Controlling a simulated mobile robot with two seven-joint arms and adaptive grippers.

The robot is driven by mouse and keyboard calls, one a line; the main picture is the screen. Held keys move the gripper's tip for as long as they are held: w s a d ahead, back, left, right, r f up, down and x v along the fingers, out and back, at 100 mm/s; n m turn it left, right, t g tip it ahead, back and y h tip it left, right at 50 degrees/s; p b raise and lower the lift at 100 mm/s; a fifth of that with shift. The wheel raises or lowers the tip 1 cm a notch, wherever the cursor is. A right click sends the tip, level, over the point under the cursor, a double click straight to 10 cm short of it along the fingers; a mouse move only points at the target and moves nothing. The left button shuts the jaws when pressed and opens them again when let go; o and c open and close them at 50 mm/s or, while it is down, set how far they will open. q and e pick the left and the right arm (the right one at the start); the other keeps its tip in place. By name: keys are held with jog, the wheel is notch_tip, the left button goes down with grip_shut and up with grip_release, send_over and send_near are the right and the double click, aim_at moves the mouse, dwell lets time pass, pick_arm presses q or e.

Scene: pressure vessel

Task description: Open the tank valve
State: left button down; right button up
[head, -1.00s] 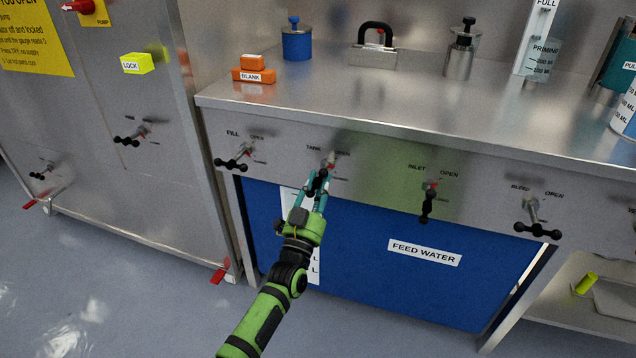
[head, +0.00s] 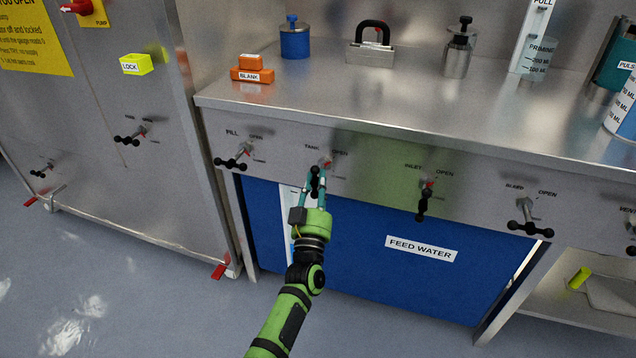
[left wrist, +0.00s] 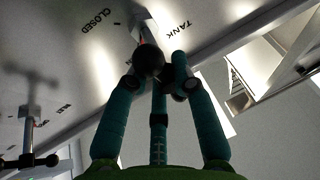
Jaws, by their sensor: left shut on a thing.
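The tank valve (head: 325,164) is on the front panel of the steel bench, under the TANK and OPEN lettering. Its black ball-ended handle (head: 315,182) stands close to upright in the head view. My left gripper (head: 313,186) comes from below, its teal fingers shut on the handle. In the left wrist view, a black ball (left wrist: 149,61) of the handle shows between the fingertips, with CLOSED and TANK lettering behind. The fingers hide part of the handle. My right gripper is in neither view.
The fill valve (head: 238,156) is to the left, the inlet valve (head: 425,197) and bleed valve (head: 529,218) to the right. A blue FEED WATER panel (head: 370,275) is below. Orange blanks (head: 252,74) and a black-handled block (head: 371,48) stand on the bench top.

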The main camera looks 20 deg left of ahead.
pick_arm(q)
jog(key=shift+a+r, duration=0.2)
jog(key=shift+r, duration=0.3)
jog(key=c, duration=1.1)
grip_release()
jog(key=shift+f, duration=0.1)
jog(key=shift+f, duration=0.1)
jog(key=shift+s+f, duration=0.1)
jog(key=shift+f, duration=0.05)
jog(key=v, duration=1.1)
jog(key=shift+s, duration=0.3)
jog(key=shift+d, duration=0.15)
